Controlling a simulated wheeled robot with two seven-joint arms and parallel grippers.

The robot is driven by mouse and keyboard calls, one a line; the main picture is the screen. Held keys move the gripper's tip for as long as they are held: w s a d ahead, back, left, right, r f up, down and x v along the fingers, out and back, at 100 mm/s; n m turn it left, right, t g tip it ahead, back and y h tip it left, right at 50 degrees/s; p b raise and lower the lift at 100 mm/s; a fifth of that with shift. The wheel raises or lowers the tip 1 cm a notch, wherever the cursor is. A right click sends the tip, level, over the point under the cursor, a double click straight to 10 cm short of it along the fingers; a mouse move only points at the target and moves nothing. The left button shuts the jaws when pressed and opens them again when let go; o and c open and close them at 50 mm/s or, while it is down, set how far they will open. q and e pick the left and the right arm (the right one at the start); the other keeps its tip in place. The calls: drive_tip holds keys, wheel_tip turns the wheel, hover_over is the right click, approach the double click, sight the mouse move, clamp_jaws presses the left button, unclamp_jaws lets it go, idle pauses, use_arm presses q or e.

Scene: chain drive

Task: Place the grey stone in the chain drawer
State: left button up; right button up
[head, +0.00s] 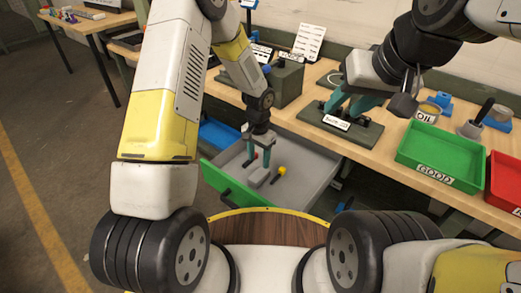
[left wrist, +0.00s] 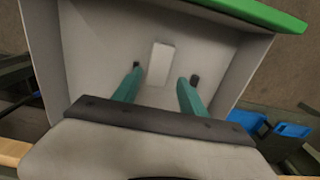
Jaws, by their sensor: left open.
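The chain drawer (head: 318,160) is pulled out below the bench, with a grey inside and a green front. The grey stone, a pale block (head: 258,178), lies on the drawer floor; it also shows in the left wrist view (left wrist: 159,64). My left gripper (head: 260,163) is open and reaches down into the drawer. Its teal fingers stand apart on either side of the block in the left wrist view, with nothing visibly held. My right gripper (head: 345,108) is over a dark fixture plate on the bench; its teal fingers look apart.
A small yellow piece (head: 282,171) lies beside the block in the drawer. A blue bin (head: 218,134) sits left of the drawer. On the bench are the dark fixture plate (head: 368,135), a green GOOD tray (head: 438,153) and a red tray (head: 506,180).

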use_arm(q)
drive_tip(key=s+a+r+n+t, duration=0.1)
drive_tip(key=s+a+r, duration=0.1)
drive_tip(key=r, duration=0.6)
drive_tip(key=s+a+r+n+t, duration=0.1)
drive_tip(key=a+r, duration=0.1)
drive_tip(key=r, duration=0.6)
drive_tip(key=s+a+r+n+t, duration=0.1)
drive_tip(key=s+a+r, duration=0.15)
drive_tip(key=r, duration=0.45)
drive_tip(key=s+a+r+n+t+h, duration=0.2)
drive_tip(key=s+a+r+n+t, duration=0.1)
drive_tip(key=s+r, duration=0.9)
drive_tip(key=s+a, duration=0.1)
drive_tip(key=s, duration=0.3)
drive_tip(key=shift+s+r+n, duration=0.15)
drive_tip(key=shift+r+n, duration=0.15)
drive_tip(key=shift+r, duration=0.05)
drive_tip(key=shift+a, duration=0.1)
